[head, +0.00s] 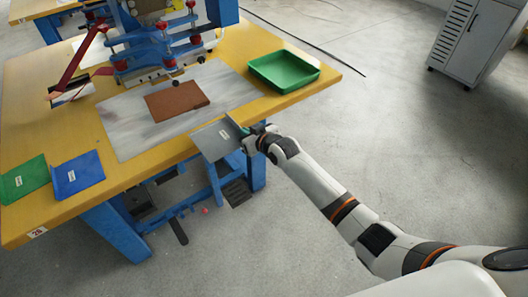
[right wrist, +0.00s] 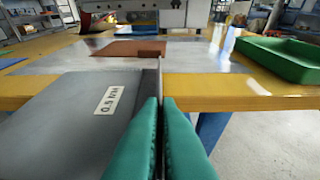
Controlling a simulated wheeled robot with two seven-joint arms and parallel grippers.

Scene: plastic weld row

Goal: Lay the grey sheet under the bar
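The grey sheet (head: 217,138) is a thin flat piece with a white label and an upturned edge on its right. My right gripper (head: 246,133) is shut on that edge and holds the sheet at the table's front edge. In the right wrist view the grey sheet (right wrist: 75,115) lies left of the green fingertips (right wrist: 160,125), which pinch its upright flange. The bar (head: 170,75) is on the blue machine at the back of the table, and its front also shows in the right wrist view (right wrist: 145,32). My left gripper is not in view.
A brown sheet (head: 177,100) lies on the pale metal plate (head: 120,122) before the machine. A green tray (head: 283,71) stands at the right. Green (head: 22,180) and blue (head: 77,174) sheets lie front left. A red lever (head: 82,58) rises at the left.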

